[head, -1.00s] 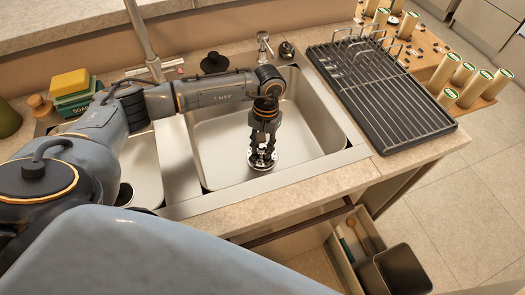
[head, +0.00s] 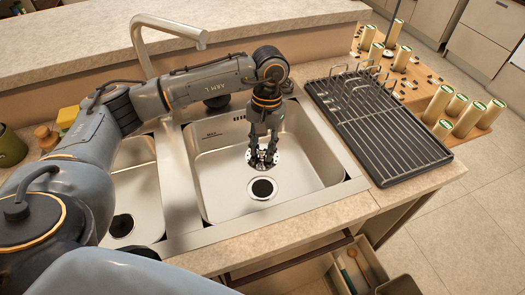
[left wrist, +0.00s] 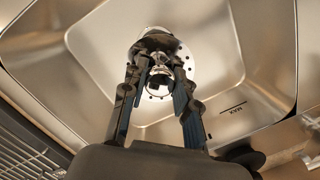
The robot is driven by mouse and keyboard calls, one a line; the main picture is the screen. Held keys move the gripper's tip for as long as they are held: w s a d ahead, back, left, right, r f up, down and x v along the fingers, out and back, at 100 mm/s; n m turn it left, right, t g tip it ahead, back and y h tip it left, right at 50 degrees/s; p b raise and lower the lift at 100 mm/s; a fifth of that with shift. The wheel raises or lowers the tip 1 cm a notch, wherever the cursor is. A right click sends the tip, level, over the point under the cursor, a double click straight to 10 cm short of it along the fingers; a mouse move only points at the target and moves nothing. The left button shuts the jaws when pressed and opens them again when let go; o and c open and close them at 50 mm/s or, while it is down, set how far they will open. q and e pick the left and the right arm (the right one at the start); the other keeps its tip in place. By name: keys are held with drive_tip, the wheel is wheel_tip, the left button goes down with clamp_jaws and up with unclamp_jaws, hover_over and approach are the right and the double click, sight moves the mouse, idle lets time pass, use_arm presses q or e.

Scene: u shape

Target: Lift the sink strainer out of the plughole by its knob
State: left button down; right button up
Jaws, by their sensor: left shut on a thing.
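The sink strainer (head: 258,163) is a shiny round disc with holes, held up above the right-hand basin (head: 210,190). The open plughole (head: 262,188) shows below it as a dark round hole in a bright ring. My left gripper (head: 263,154) points down and is shut on the strainer's knob. In the left wrist view the fingers (left wrist: 160,85) close around the shiny knob, and the perforated disc (left wrist: 178,88) shows behind them. Part of the strainer is hidden by the fingers. My right gripper is not in view.
A black dish rack (head: 380,125) stands on the counter right of the basin. A tall tap (head: 165,30) rises behind the sink. A second basin (head: 140,190) lies to the left. Several pale cylinders (head: 455,107) stand at the right. An open drawer (head: 310,270) is below the counter.

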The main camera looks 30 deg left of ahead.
sight(262, 147)
use_arm(q)
wheel_tip(262, 147, up, 15)
drive_tip(key=p, duration=0.6)
drive_tip(key=shift+f, duration=0.15)
